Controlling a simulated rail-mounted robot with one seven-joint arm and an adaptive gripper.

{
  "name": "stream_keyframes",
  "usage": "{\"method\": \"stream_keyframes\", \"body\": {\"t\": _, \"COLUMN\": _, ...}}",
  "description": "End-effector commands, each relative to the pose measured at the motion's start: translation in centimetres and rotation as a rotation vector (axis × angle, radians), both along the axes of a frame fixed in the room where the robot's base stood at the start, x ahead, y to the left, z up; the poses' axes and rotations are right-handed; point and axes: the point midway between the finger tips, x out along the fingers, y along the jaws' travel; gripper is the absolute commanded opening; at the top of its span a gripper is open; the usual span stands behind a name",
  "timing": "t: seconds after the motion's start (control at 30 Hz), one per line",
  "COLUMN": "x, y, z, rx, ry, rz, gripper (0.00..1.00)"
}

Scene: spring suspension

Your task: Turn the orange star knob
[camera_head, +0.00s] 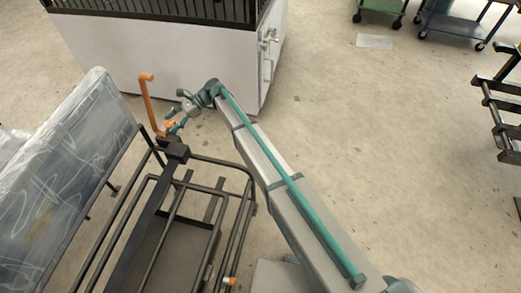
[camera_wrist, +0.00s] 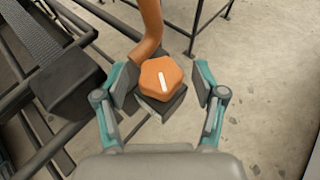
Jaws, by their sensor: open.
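The orange star knob (camera_wrist: 166,79) has a white mark on its top face. It sits on a dark block in the middle of the wrist view. An orange bent bar (camera_wrist: 150,30) rises just behind it. My gripper (camera_wrist: 163,82) is open, with one teal-backed finger on each side of the knob and visible gaps between. In the head view the gripper (camera_head: 172,127) is at the end of my extended arm, beside the black frame's top. The knob (camera_head: 169,124) is small there and partly covered by the gripper.
A black tubular frame (camera_head: 250,190) stands below the gripper. A tilted, plastic-wrapped panel (camera_head: 70,165) is at the left. A white cabinet (camera_head: 150,55) stands behind. Carts (camera_head: 450,22) are at the far right. The floor on the right is mostly clear.

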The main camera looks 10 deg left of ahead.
Motion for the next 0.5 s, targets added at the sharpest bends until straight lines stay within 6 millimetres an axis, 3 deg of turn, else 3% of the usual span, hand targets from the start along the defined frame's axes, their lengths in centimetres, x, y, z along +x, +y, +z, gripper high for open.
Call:
{"method": "stream_keyframes", "body": {"t": 0.43, "x": -0.8, "y": -0.5, "z": -0.6, "rx": 0.001, "ry": -0.002, "rz": -0.346, "gripper": 0.7}}
{"method": "stream_keyframes", "body": {"t": 0.5, "x": 0.1, "y": -1.5, "z": 0.8, "rx": 0.0, "ry": -0.001, "rz": -0.352, "gripper": 0.7}}
